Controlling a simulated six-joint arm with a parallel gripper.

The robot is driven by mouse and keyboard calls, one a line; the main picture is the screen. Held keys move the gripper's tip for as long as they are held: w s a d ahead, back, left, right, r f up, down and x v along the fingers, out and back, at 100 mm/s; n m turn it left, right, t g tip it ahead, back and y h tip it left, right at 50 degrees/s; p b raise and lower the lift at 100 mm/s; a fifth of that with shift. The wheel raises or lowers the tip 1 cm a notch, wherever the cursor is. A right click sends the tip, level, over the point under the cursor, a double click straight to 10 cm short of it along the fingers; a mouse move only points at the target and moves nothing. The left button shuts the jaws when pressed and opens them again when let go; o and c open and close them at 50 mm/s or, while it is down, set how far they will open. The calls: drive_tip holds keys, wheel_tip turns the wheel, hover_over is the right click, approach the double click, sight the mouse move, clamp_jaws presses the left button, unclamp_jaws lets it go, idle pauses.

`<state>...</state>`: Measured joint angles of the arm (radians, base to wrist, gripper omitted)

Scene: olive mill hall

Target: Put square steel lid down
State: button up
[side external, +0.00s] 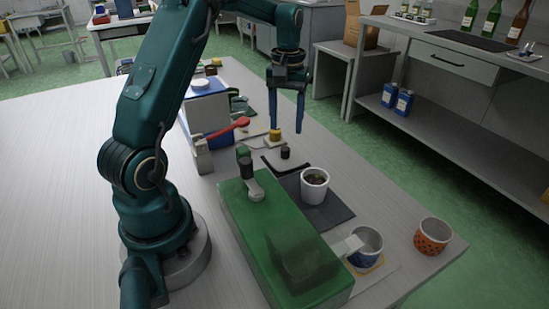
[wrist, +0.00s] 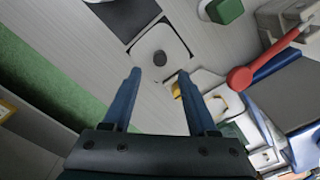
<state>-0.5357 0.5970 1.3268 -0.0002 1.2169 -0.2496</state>
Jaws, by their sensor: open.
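The square steel lid (side external: 297,161) lies flat on the table beside the corner of a dark mat, with a dark round knob on top. In the wrist view the lid (wrist: 172,43) is just beyond my fingertips, its knob roughly in line with the gap between them. My gripper (side external: 287,130) points down above the table near the lid, apart from it. In the wrist view the two blue fingers of my gripper (wrist: 158,75) are spread, with nothing held between them.
A white pot (side external: 315,186) stands on the dark mat (side external: 333,215). A green box (side external: 270,225) is in front, with a blue cup (side external: 366,246) and an orange cup (side external: 432,236) to its right. A yellow-topped jar (side external: 275,136) and a red-handled tool (side external: 230,129) are near the lid.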

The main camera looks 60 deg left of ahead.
wheel_tip(320, 180, up, 5)
drive_tip(key=s+d+r+m+t, duration=0.1)
drive_tip(key=s+d+r+m, duration=0.15)
drive_tip(key=d, duration=0.25)
drive_tip(key=s+d+r+m+t, duration=0.2)
drive_tip(key=s+d+r, duration=0.1)
drive_tip(key=d, duration=0.3)
drive_tip(key=s+d+f+m+t, duration=0.2)
drive_tip(key=s+d+f+m, duration=0.2)
drive_tip(key=s, duration=0.5)
drive_tip(key=d, duration=0.2)
drive_tip(key=shift+s+d+t, duration=0.3)
drive_tip(key=shift+s+d, duration=0.05)
drive_tip(key=shift+d, duration=0.05)
